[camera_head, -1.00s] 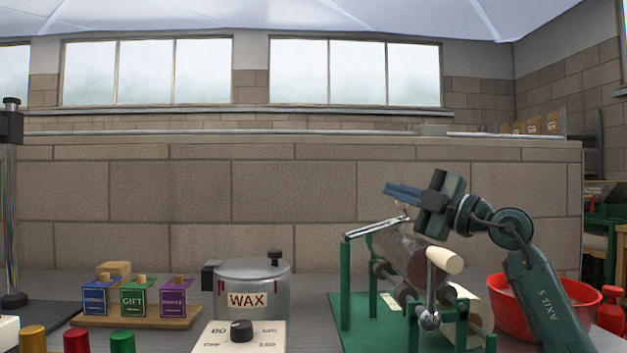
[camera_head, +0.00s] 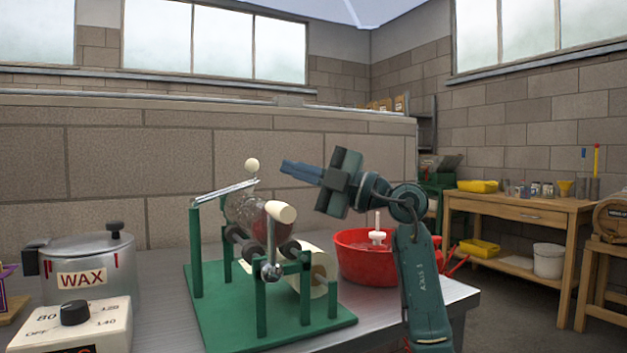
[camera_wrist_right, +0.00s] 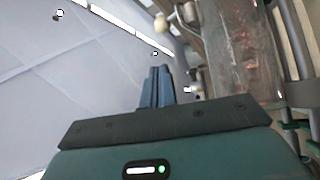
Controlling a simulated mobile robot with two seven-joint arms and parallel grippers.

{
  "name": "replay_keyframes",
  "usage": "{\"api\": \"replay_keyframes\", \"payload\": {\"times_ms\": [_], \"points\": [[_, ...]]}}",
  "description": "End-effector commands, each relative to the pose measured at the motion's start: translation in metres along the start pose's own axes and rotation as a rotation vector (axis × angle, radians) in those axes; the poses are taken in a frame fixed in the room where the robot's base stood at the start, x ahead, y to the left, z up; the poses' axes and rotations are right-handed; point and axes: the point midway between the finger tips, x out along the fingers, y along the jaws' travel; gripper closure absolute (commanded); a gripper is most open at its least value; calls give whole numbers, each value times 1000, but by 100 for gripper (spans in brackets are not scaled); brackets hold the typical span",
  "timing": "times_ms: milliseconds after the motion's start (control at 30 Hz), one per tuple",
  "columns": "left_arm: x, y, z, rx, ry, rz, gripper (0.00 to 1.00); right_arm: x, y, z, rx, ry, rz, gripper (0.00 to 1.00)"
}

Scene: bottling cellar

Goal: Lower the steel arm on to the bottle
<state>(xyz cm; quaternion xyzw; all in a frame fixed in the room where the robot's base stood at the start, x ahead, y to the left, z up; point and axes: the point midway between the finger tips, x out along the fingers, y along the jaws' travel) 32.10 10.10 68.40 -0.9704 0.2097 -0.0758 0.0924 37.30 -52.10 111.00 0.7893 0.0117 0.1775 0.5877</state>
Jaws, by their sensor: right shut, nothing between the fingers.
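The steel arm (camera_head: 226,189) runs nearly level from a green post across the top of the bottle, with a cream ball knob (camera_head: 252,165) above its free end. The glass bottle (camera_head: 243,209) lies on dark rollers in the green stand (camera_head: 215,305); I cannot tell whether the arm touches it. My right gripper (camera_head: 284,167) is shut and empty, just right of the knob and apart from it. In the right wrist view its fingers (camera_wrist_right: 157,87) are together, with the bottle (camera_wrist_right: 240,45) on the right. My left gripper is not in view.
A cream-handled crank (camera_head: 281,211) is at the stand's front. A red bowl (camera_head: 365,262) stands behind my right arm, a wax pot (camera_head: 90,265) and dial box (camera_head: 90,328) at left. A wooden bench (camera_head: 530,205) is beyond, at right.

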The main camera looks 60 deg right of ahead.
Motion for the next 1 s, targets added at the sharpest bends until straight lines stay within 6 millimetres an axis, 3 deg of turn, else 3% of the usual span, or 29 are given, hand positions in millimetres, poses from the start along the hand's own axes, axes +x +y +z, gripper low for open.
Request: {"api": "replay_keyframes", "payload": {"times_ms": [100,300,1000], "points": [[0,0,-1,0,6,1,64,-18,0,0,1,-1,0,100],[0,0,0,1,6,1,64,-31,0,0,1,0,0,100],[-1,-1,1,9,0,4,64,-32,0,0,0,0,0,100]]}}
